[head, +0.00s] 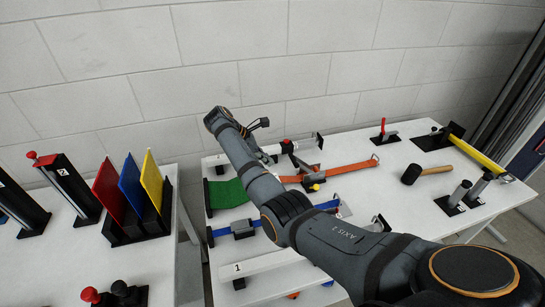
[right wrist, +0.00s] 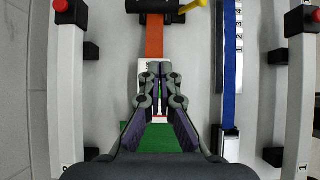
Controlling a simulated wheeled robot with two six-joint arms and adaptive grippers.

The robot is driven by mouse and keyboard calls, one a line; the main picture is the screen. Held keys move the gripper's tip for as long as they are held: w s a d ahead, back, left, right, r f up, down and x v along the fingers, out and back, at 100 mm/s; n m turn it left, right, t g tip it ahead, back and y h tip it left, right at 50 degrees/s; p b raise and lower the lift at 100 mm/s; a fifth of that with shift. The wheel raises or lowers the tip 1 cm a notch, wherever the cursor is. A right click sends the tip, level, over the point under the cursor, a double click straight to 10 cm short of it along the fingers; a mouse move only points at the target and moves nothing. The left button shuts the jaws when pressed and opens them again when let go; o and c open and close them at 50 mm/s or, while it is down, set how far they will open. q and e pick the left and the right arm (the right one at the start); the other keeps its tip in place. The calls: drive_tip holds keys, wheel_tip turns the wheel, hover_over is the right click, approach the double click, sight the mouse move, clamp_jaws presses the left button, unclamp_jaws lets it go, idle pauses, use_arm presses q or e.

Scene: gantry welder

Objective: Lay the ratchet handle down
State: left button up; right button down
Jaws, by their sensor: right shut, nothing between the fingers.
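The ratchet (head: 312,181) is a dark block with a yellow part on the orange strap (head: 348,168), on the middle table. A dark lever seems to rise from it in the head view; its exact angle I cannot tell. In the right wrist view the ratchet (right wrist: 158,6) is cut by the top edge, with its yellow part (right wrist: 194,6) to the right. My right gripper (right wrist: 160,72) is shut and empty. In that picture its fingertips lie below the ratchet, over the strap line, apart from it. In the head view my arm hides most of this gripper. My left gripper is out of view.
A green strap (head: 228,194) and a blue strap (right wrist: 229,70) lie close by. White bars with red knobs (right wrist: 67,90) flank the straps. A mallet (head: 412,174) and yellow level-like bar (head: 477,157) are at the right. Coloured plates (head: 130,187) stand on the left table.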

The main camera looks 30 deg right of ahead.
sight(305, 167)
drive_tip(key=x, duration=0.4)
drive_tip(key=shift+w+f+p, duration=0.1)
drive_tip(key=shift+w+p, duration=0.2)
drive_tip(key=x, duration=0.4)
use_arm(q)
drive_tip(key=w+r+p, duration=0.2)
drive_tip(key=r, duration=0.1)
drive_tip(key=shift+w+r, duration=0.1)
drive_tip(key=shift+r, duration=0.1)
use_arm(e)
drive_tip(key=d+r, duration=0.2)
drive_tip(key=shift+s+d+r, duration=0.2)
drive_tip(key=shift+s+r, duration=0.15)
drive_tip(key=shift+r, duration=0.05)
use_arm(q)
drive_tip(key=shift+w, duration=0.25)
use_arm(e)
drive_tip(key=shift+w, duration=0.1)
